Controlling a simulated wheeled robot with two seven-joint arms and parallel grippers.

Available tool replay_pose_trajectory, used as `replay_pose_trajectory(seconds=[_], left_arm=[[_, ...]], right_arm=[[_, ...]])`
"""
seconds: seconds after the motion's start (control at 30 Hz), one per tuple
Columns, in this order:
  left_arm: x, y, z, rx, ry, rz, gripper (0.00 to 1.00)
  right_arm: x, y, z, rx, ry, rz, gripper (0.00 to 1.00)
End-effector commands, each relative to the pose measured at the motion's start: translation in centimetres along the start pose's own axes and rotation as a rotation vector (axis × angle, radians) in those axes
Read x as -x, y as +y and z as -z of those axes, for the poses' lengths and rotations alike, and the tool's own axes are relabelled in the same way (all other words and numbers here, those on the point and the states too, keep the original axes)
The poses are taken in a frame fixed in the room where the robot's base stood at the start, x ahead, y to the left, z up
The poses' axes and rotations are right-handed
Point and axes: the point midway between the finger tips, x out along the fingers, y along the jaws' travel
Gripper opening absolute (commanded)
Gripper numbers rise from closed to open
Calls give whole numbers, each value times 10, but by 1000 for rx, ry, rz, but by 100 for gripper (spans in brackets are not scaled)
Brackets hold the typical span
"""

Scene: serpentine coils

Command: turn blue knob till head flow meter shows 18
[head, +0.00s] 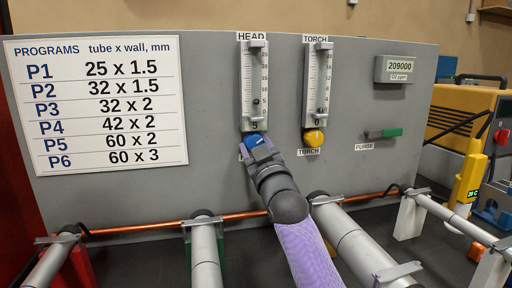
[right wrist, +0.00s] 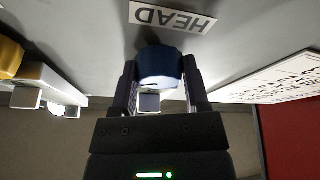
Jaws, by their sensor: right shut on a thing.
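The blue knob (head: 252,140) sits on the grey panel below the HEAD flow meter (head: 254,82). The meter's dark float is low in the tube, and the figure below the tube looks like 5. My right gripper (head: 258,150) is shut on the blue knob. In the right wrist view the blue knob (right wrist: 159,67) is between the two fingers (right wrist: 160,80), under an upside-down HEAD label (right wrist: 171,18). The fingers hide part of the knob and its lower label in the head view. My left gripper is not in view.
The TORCH flow meter (head: 318,82) and its yellow knob (head: 314,138) are close on the right, with 0 below the tube. A programs chart (head: 98,105) is on the left. A copper tube (head: 130,229) and grey rollers (head: 205,250) lie in front of the panel.

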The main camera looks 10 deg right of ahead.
Motion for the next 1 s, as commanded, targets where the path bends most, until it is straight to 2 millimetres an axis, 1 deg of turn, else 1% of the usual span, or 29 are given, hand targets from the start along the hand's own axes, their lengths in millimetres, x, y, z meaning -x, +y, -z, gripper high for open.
replay_pose_trajectory(seconds=[0.27, 0.63, 0.83, 1.0], left_arm=[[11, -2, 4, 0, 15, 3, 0], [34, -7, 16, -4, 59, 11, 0], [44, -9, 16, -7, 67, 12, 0], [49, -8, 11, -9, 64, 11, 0]], right_arm=[[-1, -1, 2, -100, -6, -38, 0], [-1, -3, 3, -356, -18, -139, 0], [-1, -3, 3, -466, -23, -183, 0], [-1, -4, 2, -530, -26, -208, 0]])
